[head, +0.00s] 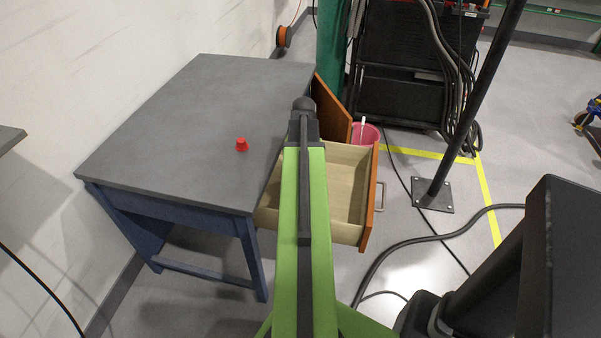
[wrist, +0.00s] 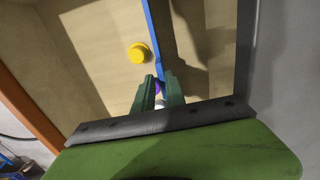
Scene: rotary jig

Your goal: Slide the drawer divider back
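The pale wooden drawer (head: 340,170) is pulled out from the right side of the grey-topped desk (head: 200,110). In the wrist view I look down into the drawer (wrist: 95,65). A thin blue divider (wrist: 152,30) runs from the top edge down to my gripper (wrist: 160,76). The two green fingers stand on either side of the divider's near end, with a narrow gap between them; whether they press on it I cannot tell. Small purple (wrist: 159,87) and white (wrist: 159,102) things show between the fingers. In the head view my arm hides the divider and my gripper.
A yellow round object (wrist: 139,53) lies in the drawer left of the divider, close to it. A red object (head: 242,145) stands on the desk. An orange panel (head: 333,108) and a pink bucket (head: 366,134) are behind the drawer. Cables (head: 400,245) lie on the floor at right.

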